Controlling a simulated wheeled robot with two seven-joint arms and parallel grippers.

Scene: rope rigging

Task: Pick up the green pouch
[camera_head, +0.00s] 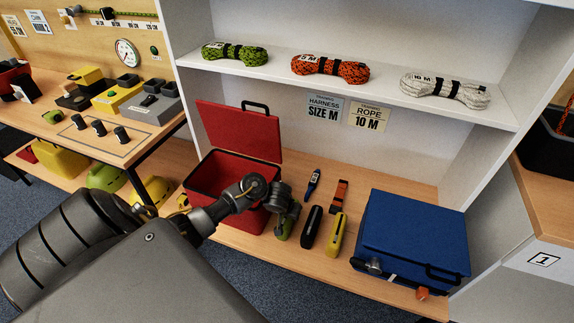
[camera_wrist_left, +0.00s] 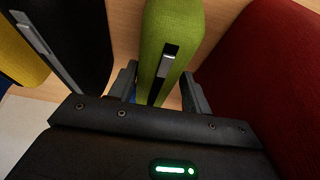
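The green pouch (camera_head: 285,229) stands on the lower wooden shelf between the red box and the black pouch, mostly hidden by my left gripper in the head view. In the left wrist view the green pouch (camera_wrist_left: 173,40) has a black strap with a grey buckle. My left gripper (camera_wrist_left: 160,92) is open, with one finger on each side of the pouch's near end. A gap shows between the fingers and the pouch. In the head view my left gripper (camera_head: 287,211) is right over the pouch. My right gripper is not in view.
The open red box (camera_head: 232,203) stands close on the left. The black pouch (camera_head: 311,228) and yellow pouch (camera_head: 336,235) stand to the right, then a closed blue box (camera_head: 412,235). A blue tool (camera_head: 313,184) and an orange strap (camera_head: 340,194) lie behind. Rope coils (camera_head: 330,67) lie on the shelf above.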

